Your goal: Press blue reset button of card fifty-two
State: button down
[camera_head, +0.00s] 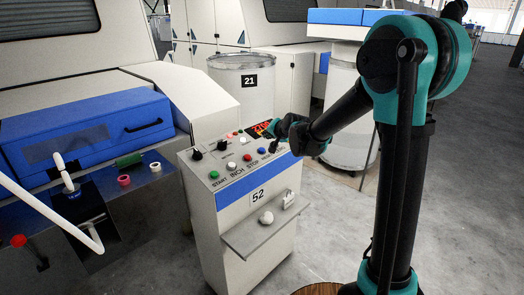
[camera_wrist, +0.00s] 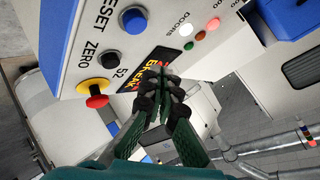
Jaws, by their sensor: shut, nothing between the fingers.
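The control stand of card fifty-two (camera_head: 238,217) is a white and blue cabinet with a "52" plate. Its blue reset button (camera_head: 262,150) sits on the sloped panel at the right end of a row of green, white and red buttons. In the wrist view the blue button (camera_wrist: 135,19) is at the upper middle, beside the lettering "RESET". My gripper (camera_head: 273,127) is shut and empty over the panel's far right part. In the wrist view its closed fingertips (camera_wrist: 163,76) overlap the lit display, below and right of the blue button and apart from it in the picture.
A black knob (camera_wrist: 109,61) and a red emergency stop on yellow (camera_wrist: 93,93) lie near the blue button. The lit display (camera_wrist: 149,66) is partly hidden by my fingers. Indicator lamps (camera_wrist: 213,24) are beyond it. A can marked 21 (camera_head: 240,97) stands behind the stand.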

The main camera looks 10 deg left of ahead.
jog(key=shift+w+a+f, duration=0.1)
jog(key=shift+a+f, duration=0.05)
jog(key=shift+f, duration=0.6)
jog(key=shift+w+a+f, duration=0.15)
jog(key=shift+f, duration=0.65)
jog(key=shift+w+a+f, duration=0.1)
jog(key=shift+a+f, duration=0.05)
jog(key=shift+f, duration=0.6)
jog(key=shift+f, duration=0.1)
jog(key=shift+w+a+f, duration=0.1)
jog(key=shift+f, duration=0.2)
jog(key=shift+a+f, duration=0.1)
jog(key=shift+f, duration=0.35)
dwell(0.3)
jog(key=shift+r, duration=0.1)
dwell(0.4)
jog(key=shift+d+r, duration=0.2)
jog(key=shift+r, duration=0.6)
jog(key=shift+s+d+r, duration=0.15)
jog(key=shift+r, duration=0.65)
jog(key=shift+s+d+r, duration=0.2)
jog(key=shift+r, duration=0.6)
jog(key=shift+s+d+r, duration=0.15)
jog(key=shift+r, duration=0.65)
